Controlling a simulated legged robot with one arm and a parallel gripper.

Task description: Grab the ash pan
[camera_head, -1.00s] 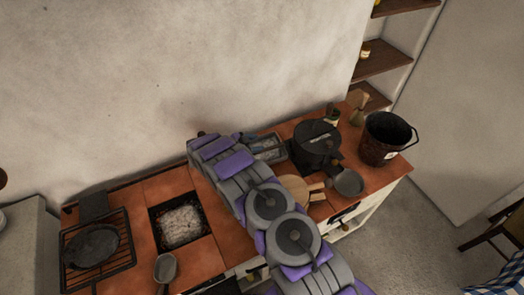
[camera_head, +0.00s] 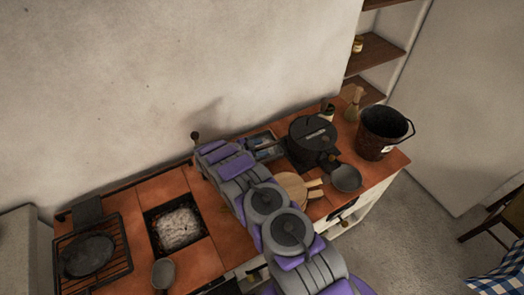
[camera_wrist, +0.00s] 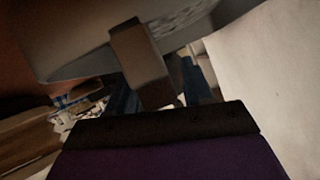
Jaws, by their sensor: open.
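A shallow grey metal pan (camera_head: 267,146), which looks like the ash pan, lies on the tiled top near the wall, partly hidden by my arm. In the wrist view a large grey vessel (camera_wrist: 85,45) with a pale, ash-like patch fills the top; it may be the same pan. A brown, handle-like bar (camera_wrist: 140,60) hangs from it. My gripper's dark jaw edge (camera_wrist: 165,127) is below that bar, apparently with nothing in it. My gripper is open. In the head view its fingertips are hidden behind my arm.
A lidded black pot (camera_head: 312,138), a small grey pan (camera_head: 347,178) and a dark bucket (camera_head: 383,133) stand to the right. A fire opening with ash (camera_head: 178,228), a ladle (camera_head: 163,272) and a grill with a skillet (camera_head: 88,256) are at left.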

